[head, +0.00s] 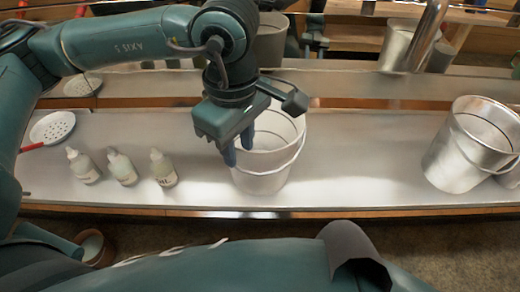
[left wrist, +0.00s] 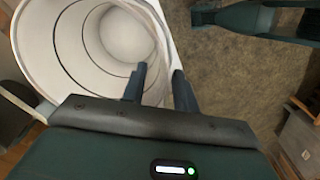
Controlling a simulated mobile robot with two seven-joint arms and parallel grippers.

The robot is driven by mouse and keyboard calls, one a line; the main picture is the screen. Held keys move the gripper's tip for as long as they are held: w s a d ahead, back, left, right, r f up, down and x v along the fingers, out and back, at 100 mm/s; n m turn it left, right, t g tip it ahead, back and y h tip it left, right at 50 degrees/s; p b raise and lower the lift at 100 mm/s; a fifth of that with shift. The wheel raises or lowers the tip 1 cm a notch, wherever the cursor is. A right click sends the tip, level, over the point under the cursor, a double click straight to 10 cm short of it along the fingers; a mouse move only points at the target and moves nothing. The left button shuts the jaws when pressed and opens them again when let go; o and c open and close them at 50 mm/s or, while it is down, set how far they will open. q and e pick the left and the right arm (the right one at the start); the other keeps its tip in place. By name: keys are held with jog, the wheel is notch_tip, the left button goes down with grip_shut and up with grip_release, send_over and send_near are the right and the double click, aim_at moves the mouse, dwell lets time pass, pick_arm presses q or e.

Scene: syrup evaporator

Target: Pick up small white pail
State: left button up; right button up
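The small white pail (head: 265,178) stands upright on the steel counter in the middle of the head view, its thin handle hanging across its front. My left gripper (head: 239,148) points down at the pail's left rim. In the left wrist view, the open mouth and inner wall of the pail (left wrist: 90,40) fill the upper left. There the fingers of the left gripper (left wrist: 160,78) are apart, one on the inner side of the rim and one on the outer side. Whether either finger touches the wall is unclear. My right gripper is not in view.
Several small bottles (head: 123,168) stand left of the pail, with a white perforated skimmer (head: 52,127) behind them. A larger metal bucket (head: 465,150) stands at the right. The counter (head: 365,165) between pail and bucket is clear. A shiny raised back panel (head: 350,85) runs behind.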

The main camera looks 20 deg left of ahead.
pick_arm(q)
jog(key=shift+c, duration=0.5)
grip_shut()
dwell(0.8)
